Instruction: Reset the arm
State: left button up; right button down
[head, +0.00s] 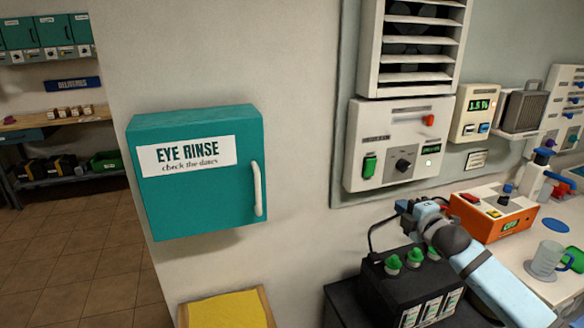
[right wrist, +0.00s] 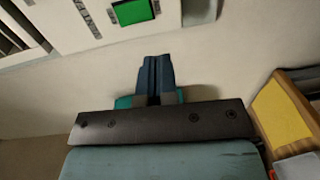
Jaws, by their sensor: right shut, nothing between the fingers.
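My right arm (head: 488,282) reaches in from the lower right in the head view. Its gripper (head: 402,206) is above the black battery, in front of the wall below the white control panel. The right wrist view shows the dark blue fingers (right wrist: 156,68) together, with nothing between them. They point toward the pale wall, and the green switch (right wrist: 132,12) of the panel shows above them. My left gripper is in neither view.
A black battery (head: 378,280) with green caps stands below my right arm. The white control panel (head: 355,140) hangs behind it. An orange charger (head: 490,226) and a clear mug (head: 546,260) stand on the bench at right. A teal eye rinse cabinet (head: 195,205) hangs left.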

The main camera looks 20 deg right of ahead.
jog(key=s+a+f+m+g+y+p, duration=0.1)
jog(key=s+a+f+m+g+p, duration=0.15)
jog(key=s+a+f, duration=0.45)
jog(key=s+a+f+m+g+y+p, duration=0.1)
jog(key=s+a+f+m+y, duration=0.2)
jog(key=a+f, duration=0.75)
jog(key=s+a+f+m+g, duration=0.1)
jog(key=s+a+f+m, duration=0.1)
jog(key=s+a, duration=0.3)
jog(key=s+a+f+m+p, duration=0.1)
jog(key=s+a+f+m, duration=0.2)
jog(key=s+a, duration=0.2)
jog(key=s+a+f+m+g+y+p, duration=0.1)
jog(key=s+a+f+m, duration=0.2)
jog(key=s+a, duration=0.2)
jog(key=a, duration=0.3)
jog(key=shift+g, duration=0.35)
jog(key=shift+f, duration=0.1)
